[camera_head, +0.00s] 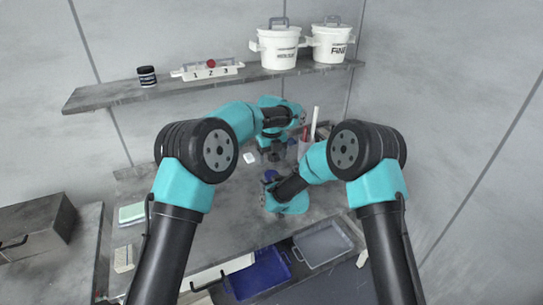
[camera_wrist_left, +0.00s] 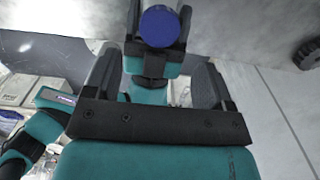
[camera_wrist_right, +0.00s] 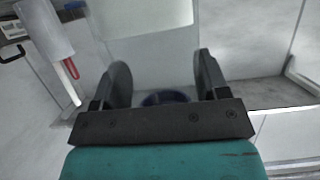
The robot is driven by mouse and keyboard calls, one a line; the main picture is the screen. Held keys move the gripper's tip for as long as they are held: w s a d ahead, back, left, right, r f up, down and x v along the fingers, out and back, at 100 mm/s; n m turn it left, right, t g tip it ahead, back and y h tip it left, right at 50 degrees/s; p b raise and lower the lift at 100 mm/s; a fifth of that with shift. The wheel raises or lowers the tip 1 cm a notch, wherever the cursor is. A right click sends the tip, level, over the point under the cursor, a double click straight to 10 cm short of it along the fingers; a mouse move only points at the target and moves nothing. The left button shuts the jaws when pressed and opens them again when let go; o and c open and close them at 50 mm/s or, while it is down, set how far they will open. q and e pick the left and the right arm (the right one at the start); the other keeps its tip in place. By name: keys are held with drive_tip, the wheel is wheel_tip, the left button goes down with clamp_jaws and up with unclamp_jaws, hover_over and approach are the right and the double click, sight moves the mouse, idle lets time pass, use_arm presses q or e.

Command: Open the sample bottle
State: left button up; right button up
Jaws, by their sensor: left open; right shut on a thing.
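The sample bottle's round blue cap (camera_head: 271,174) shows in the head view at my right gripper (camera_head: 267,183), above the bench. My right gripper is shut on the bottle, whose body is mostly hidden. In the left wrist view the blue cap (camera_wrist_left: 158,27) faces the camera, with the right gripper's dark parts behind it. In the right wrist view a dark blue round part (camera_wrist_right: 165,98) shows low between the fingers. My left gripper (camera_head: 273,154) is open and empty, pointing down just above the cap. In the left wrist view its fingers (camera_wrist_left: 155,80) are apart, short of the cap.
A blue tray (camera_head: 258,277) and a grey tray (camera_head: 323,245) lie at the front. A cup with sticks (camera_head: 305,146) stands behind the right arm. A small white object (camera_head: 249,158) lies left of the grippers. The shelf (camera_head: 120,93) holds white pots (camera_head: 278,48) and a black jar (camera_head: 147,77).

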sight(271, 174)
use_arm(q)
drive_tip(key=shift+f, duration=3.8)
drive_tip(key=shift+c, duration=0.3)
drive_tip(key=c, duration=0.7)
drive_tip(key=o, duration=0.8)
drive_tip(key=shift+o, duration=0.2)
drive_tip(key=shift+r, duration=0.1)
drive_tip(key=shift+r, duration=2.2)
use_arm(e)
drive_tip(key=o, duration=1.8)
